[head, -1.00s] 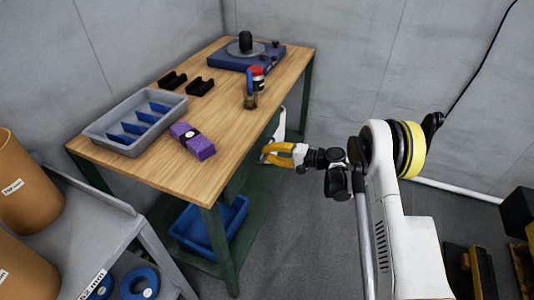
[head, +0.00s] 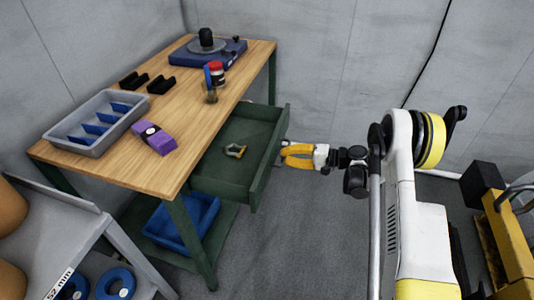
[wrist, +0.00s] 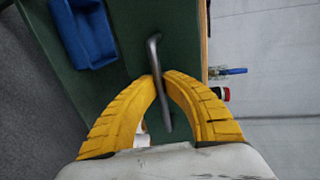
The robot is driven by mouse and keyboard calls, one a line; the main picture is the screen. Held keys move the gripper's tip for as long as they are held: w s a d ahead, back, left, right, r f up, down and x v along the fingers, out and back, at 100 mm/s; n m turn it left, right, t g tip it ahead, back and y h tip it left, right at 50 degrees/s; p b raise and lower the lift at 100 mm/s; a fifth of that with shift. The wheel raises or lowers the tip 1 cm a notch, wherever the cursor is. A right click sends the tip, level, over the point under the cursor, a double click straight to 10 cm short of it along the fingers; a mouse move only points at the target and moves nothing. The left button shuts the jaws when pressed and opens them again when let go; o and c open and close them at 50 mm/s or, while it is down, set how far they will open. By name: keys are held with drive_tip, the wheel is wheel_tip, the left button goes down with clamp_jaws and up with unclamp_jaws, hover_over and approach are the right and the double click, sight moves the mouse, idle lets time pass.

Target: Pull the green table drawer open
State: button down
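The green table drawer (head: 270,160) is pulled well out from under the wooden tabletop, with its inside showing in the head view. A small tan and dark object (head: 235,151) lies in it. My gripper (head: 284,155) is at the drawer's front, its yellow fingers pointing at it. In the wrist view the grey metal handle bar (wrist: 153,52) runs between the two yellow fingertips (wrist: 161,76), which are closed on it. The green drawer front (wrist: 125,70) is just beyond. In the head view the handle is mostly hidden by the fingers.
The wooden table (head: 190,120) carries a grey divided tray (head: 75,147), a purple block (head: 158,141), black holders, a red-topped jar (head: 217,72) and a blue turntable device (head: 183,60). A blue bin (head: 195,235) sits on the lower shelf. A grey cart stands front left. Floor right of the drawer is clear.

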drive_tip(key=f+v, duration=0.1)
drive_tip(key=v, duration=0.5)
drive_tip(key=shift+d, duration=0.25)
drive_tip(key=shift+f, duration=0.15)
drive_tip(key=c, duration=1.5)
unclamp_jaws()
drive_tip(key=shift+s, duration=0.1)
drive_tip(key=shift+d, duration=0.1)
drive_tip(key=v, duration=1.1)
drive_tip(key=shift+d, duration=0.35)
